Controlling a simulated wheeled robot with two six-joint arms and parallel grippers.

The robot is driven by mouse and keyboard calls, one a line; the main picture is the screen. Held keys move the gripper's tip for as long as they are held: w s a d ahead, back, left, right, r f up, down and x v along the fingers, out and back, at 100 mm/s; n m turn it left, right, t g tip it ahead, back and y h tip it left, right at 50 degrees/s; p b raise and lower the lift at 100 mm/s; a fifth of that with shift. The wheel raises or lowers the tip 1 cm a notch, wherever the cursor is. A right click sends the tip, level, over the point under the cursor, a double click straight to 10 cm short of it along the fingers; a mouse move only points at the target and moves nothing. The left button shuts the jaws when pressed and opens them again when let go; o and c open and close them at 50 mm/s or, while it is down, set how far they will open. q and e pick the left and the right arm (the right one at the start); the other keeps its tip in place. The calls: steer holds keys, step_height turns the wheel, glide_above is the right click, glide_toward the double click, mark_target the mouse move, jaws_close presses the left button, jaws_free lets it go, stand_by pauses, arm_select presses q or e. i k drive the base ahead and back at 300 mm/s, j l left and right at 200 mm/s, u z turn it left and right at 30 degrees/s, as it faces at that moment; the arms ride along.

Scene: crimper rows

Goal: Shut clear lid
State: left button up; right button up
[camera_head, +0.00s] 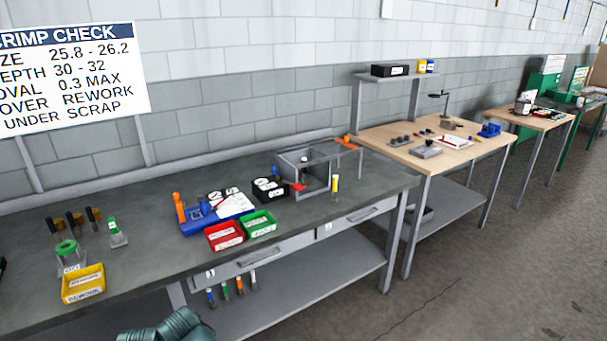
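A clear-sided box with a grey frame (304,181) stands toward the right end of the grey workbench. A thin-framed clear panel, which looks like its lid (343,152), stands out from the top of the box toward the right and appears open. An orange piece (345,141) shows at the back of this panel. A small object and a red part are inside or just in front of the box; the clear walls make this hard to tell. Neither of my grippers shows. Only a teal part of my arm is at the bottom edge, well away from the box.
A wooden table (390,150) lies beyond.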

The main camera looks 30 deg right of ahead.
mark_target(340, 142)
steer(key=z, duration=1.3)
steer(key=i+l+u, duration=0.25)
steer(key=i+l, duration=0.5)
steer(key=i+l+u, duration=0.25)
steer(key=i+l, duration=0.65)
